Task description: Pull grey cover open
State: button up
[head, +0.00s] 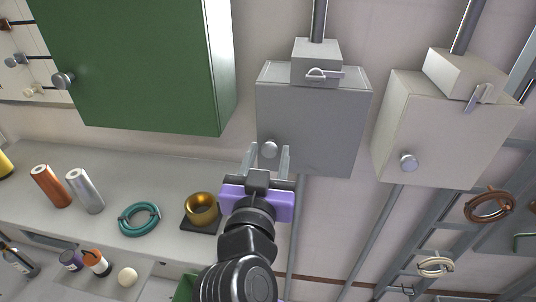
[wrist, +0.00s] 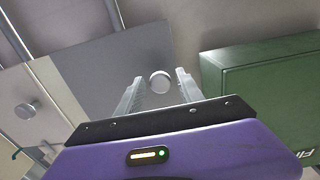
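The grey cover (head: 315,120) is the front of a grey wall box and looks shut. Its round silver knob (head: 269,149) is at the lower left. The grey cover also shows in the wrist view (wrist: 120,75), with the knob (wrist: 160,83) near its edge. My gripper (head: 268,152) is open, with one finger on each side of the knob in the picture. In the wrist view my gripper (wrist: 159,78) shows a gap between each fingertip and the knob. I cannot tell whether the knob is fully between the fingers in depth.
A small grey unit (head: 315,52) with a horizontal latch handle tops the grey box. A green cabinet (head: 130,65) hangs left, a white box (head: 440,130) right. Below left, a counter (head: 120,165) bears a brass bowl (head: 202,208), teal coil (head: 139,219) and cylinders.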

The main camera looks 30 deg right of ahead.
grip_shut()
dwell(1.2)
